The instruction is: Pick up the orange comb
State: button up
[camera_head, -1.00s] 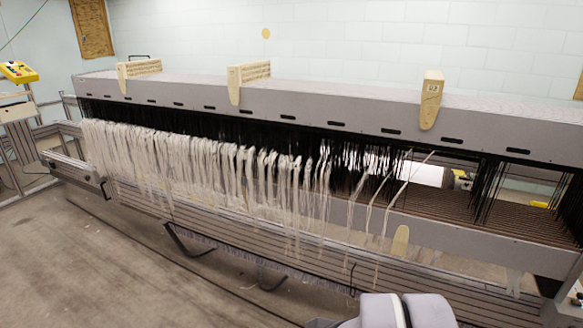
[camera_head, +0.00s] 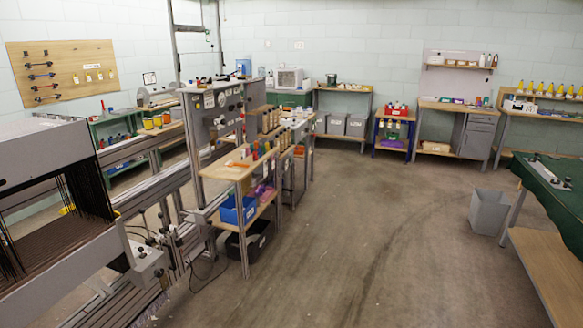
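A small orange item (camera_head: 238,164) lies on the wooden top of a shelf cart (camera_head: 214,172), left of the picture's centre. It is too small to tell for sure that it is the orange comb. Small coloured and upright items stand behind it on the same top. My gripper is not in view now, so its state and its distance from the cart do not show.
The grey loom frame (camera_head: 45,145) and its rails fill the left side. A blue bin (camera_head: 238,209) sits on the cart's lower shelf. A grey waste bin (camera_head: 489,212) and a green-topped table (camera_head: 555,205) stand at right. The middle floor (camera_head: 350,230) is clear.

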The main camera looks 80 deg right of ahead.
aim_at(230, 163)
jog(key=z, duration=2.25)
